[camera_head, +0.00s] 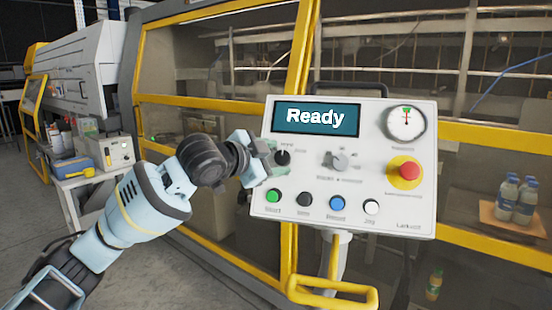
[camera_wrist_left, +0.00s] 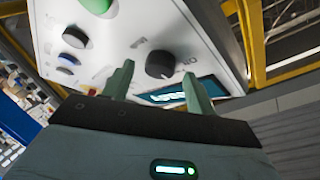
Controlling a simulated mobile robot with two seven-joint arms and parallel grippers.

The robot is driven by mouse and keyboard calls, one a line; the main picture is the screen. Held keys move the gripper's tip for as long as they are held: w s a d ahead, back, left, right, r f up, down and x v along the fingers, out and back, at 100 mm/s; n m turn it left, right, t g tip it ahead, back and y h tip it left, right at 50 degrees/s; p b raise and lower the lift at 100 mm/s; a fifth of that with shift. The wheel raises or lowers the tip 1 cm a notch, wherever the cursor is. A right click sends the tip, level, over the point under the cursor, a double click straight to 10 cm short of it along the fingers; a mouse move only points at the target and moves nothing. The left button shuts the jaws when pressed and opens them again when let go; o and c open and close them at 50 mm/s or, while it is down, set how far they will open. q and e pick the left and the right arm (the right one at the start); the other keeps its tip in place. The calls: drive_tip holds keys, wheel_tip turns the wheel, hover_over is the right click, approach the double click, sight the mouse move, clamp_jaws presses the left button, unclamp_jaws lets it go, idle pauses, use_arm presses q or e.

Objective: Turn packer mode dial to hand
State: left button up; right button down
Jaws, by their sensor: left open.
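The control panel (camera_head: 345,215) is a white box with a lit screen (camera_head: 317,118) reading "Ready". A round black dial (camera_head: 283,157) sits below the screen at the panel's left; a grey selector knob (camera_head: 338,160) is right of it. The small labels are too blurred to read, so I cannot tell their settings. My left gripper (camera_head: 270,163) is at the black dial, from the left. In the left wrist view, its pale green fingers (camera_wrist_left: 158,78) are apart, and the black dial (camera_wrist_left: 162,65) shows between and just beyond their tips. I cannot tell whether they touch it. My right gripper is out of view.
Below the dials is a row of green (camera_head: 274,196), black (camera_head: 304,199), blue (camera_head: 337,203) and white (camera_head: 371,207) buttons. A red emergency button (camera_head: 405,170) and a gauge (camera_head: 406,119) are at the panel's right. Yellow-framed machine guarding (camera_head: 215,100) stands behind.

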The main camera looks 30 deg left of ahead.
use_arm(q)
drive_tip(key=v, duration=0.7)
drive_tip(key=shift+s, duration=0.15)
idle(0.4)
